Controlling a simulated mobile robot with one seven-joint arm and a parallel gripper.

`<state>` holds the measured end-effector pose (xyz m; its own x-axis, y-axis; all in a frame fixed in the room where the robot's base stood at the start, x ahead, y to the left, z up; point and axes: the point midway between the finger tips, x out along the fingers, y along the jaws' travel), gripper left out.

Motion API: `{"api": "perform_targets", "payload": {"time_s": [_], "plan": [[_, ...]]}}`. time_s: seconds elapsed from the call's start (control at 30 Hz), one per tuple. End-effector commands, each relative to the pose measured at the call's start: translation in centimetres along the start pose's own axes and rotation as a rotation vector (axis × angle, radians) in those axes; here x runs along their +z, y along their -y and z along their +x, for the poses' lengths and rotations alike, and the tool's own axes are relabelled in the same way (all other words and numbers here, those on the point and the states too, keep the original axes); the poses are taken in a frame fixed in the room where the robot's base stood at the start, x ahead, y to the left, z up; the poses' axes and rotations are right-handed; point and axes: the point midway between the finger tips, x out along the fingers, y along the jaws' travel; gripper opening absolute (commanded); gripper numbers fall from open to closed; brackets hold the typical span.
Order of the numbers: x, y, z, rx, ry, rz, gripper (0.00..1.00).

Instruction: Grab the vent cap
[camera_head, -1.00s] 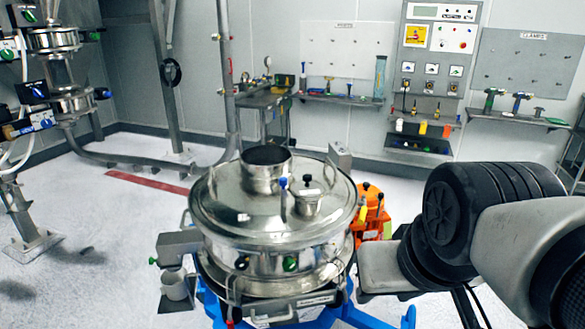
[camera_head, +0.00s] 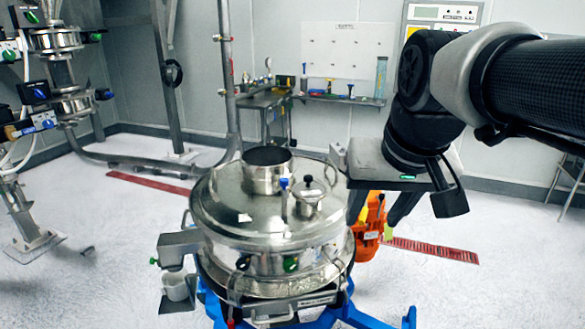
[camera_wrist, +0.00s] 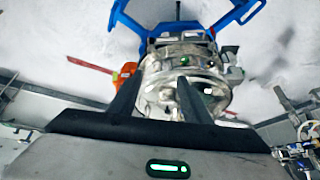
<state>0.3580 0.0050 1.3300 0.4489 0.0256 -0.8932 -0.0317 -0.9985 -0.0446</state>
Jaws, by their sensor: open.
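The vent cap (camera_head: 308,190), a small round metal cap with a black knob, sits on the right part of the sifter's shiny lid (camera_head: 235,222). It is beside a thin blue-topped post (camera_head: 284,184). My gripper (camera_head: 376,212) is to the right of the sifter, apart from the cap, with its fingers pointing down. In the wrist view my gripper (camera_wrist: 156,92) is open and appears empty, with the sifter (camera_wrist: 205,70) behind the fingers. I cannot make out the cap there; the view is blurred.
A wide metal inlet pipe (camera_head: 266,172) rises from the lid left of the cap. An orange unit (camera_head: 368,226) stands right of the sifter, below my gripper. The sifter stands on a blue frame (camera_head: 350,312). Open floor lies to the right.

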Motion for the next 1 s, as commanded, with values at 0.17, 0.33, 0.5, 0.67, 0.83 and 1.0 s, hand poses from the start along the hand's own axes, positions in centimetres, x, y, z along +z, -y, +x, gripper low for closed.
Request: {"api": "perform_targets", "payload": {"time_s": [0.17,0.33,0.5,0.67,0.83,1.0], "plan": [[-11.2,1.5,0.9,0.002,0.033,0.043,0.44],[-19.9,3.7,4.1,0.025,0.055,0.074,0.44],[-25.9,6.5,8.6,0.058,0.067,0.086,0.44],[-28.4,8.6,11.6,0.080,0.070,0.085,0.44],[-29.0,9.4,13.2,0.088,0.071,0.083,0.44],[-28.8,9.2,16.1,0.088,0.072,0.084,0.44]]}}
